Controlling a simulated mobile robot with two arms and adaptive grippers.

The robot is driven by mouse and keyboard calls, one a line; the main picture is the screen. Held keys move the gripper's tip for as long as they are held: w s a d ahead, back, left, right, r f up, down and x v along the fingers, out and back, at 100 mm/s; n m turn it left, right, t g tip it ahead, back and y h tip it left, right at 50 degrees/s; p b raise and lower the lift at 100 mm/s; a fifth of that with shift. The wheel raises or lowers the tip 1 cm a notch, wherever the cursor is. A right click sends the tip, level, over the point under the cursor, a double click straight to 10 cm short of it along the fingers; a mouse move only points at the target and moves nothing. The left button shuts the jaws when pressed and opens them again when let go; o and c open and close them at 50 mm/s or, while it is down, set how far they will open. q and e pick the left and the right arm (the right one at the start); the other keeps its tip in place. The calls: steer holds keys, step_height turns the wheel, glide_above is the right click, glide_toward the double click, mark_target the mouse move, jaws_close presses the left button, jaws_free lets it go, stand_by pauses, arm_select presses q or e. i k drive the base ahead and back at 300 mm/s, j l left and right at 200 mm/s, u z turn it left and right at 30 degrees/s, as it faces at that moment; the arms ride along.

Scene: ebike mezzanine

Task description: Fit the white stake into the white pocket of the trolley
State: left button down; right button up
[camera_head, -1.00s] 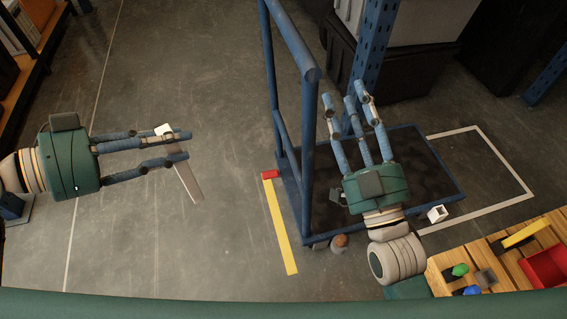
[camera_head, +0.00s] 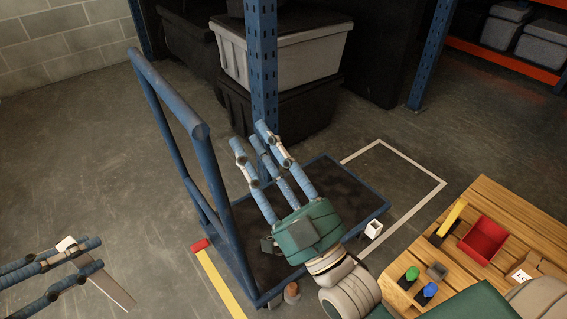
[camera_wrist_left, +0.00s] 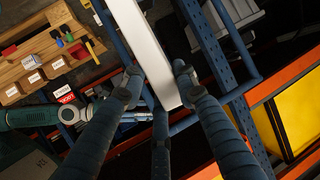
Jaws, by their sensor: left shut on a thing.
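My left gripper (camera_head: 96,253) is at the lower left of the head view, partly cut off by the picture edge. It is shut on the white stake (camera_head: 112,288), a long flat bar with a bright white end, held slantwise well left of the trolley. In the left wrist view the stake (camera_wrist_left: 147,45) runs between the fingers. The blue trolley (camera_head: 376,204) has a dark deck and a tall handle. The small white pocket (camera_head: 373,229) is at its right front edge, with a dark opening on top. My right gripper (camera_head: 250,138) is open and empty over the deck.
A red block (camera_head: 200,244) is at the trolley's left, beside a yellow strip (camera_head: 220,284). A wooden table (camera_head: 487,200) with a red bin (camera_head: 483,240) is at the right. A blue rack post (camera_head: 262,75) and bins (camera_head: 285,50) are behind the trolley.

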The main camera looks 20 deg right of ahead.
mark_target(373, 233)
steer(key=k+l+z, duration=0.1)
steer(key=k+z, duration=0.15)
steer(key=k, duration=0.4)
steer(key=i+l+z, duration=0.1)
steer(key=l+z, duration=0.15)
steer(key=z, duration=0.15)
steer(key=i+l+z, duration=0.1)
steer(key=z, duration=0.35)
steer(key=i+l+z, duration=0.15)
steer(key=l+z, duration=0.25)
steer(key=j, duration=0.1)
